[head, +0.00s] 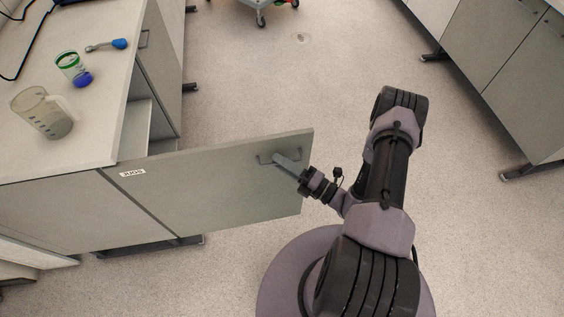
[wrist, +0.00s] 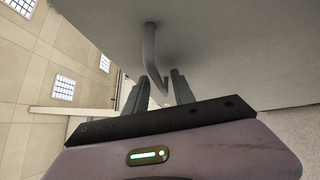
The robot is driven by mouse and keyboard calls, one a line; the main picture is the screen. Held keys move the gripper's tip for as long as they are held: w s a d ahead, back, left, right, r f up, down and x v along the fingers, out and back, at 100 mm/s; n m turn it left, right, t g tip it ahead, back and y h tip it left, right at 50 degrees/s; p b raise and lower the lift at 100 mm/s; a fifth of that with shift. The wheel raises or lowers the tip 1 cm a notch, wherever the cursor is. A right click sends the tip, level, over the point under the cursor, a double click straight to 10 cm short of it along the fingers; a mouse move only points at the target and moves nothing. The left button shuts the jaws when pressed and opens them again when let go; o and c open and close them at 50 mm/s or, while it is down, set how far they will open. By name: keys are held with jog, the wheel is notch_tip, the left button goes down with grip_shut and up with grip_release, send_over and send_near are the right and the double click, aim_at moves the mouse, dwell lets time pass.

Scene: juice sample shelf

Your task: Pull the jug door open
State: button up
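The jug door (head: 225,185) is a flat grey panel with a small "JUGS" label (head: 132,172) near its left end. It stands swung out from the cabinet, well past the counter's edge. Its bar handle (head: 265,157) is near the free right end. My gripper (head: 287,165) is at this handle. In the wrist view, the curved grey handle (wrist: 149,45) reaches down between my two fingers (wrist: 158,85). The fingers stand apart with gaps beside the bar, so my gripper looks open around it. The handle's far end is partly hidden.
Cabinets (head: 500,60) stand at the right. The speckled floor (head: 250,90) behind the door is mostly clear, with a cart (head: 262,8) at the back.

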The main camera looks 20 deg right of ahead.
jog(key=p+v, duration=0.2)
jog(key=v, duration=1.5)
jog(key=shift+s+d, duration=0.15)
jog(key=shift+s, duration=0.05)
jog(key=w+a+r+n+g, duration=0.2)
jog(key=a+r+n+g, duration=0.1)
jog(key=r+n+g, duration=0.6)
jog(key=w+a+r+n+g, duration=0.3)
jog(key=r+n+g, duration=0.3)
jog(key=r+n, duration=0.4)
jog(key=s+a+r+n+t+h, duration=0.2)
jog(key=a+r+n, duration=0.4)
jog(key=r+n, duration=0.3)
jog(key=s+a+r+n+t+h, duration=0.2)
jog(key=s+a+r+n+h, duration=0.2)
jog(key=n, duration=0.9)
notch_tip(320, 180, up, 5)
jog(key=a+h, duration=0.2)
jog(key=h, duration=0.1)
jog(key=shift+t, duration=0.3)
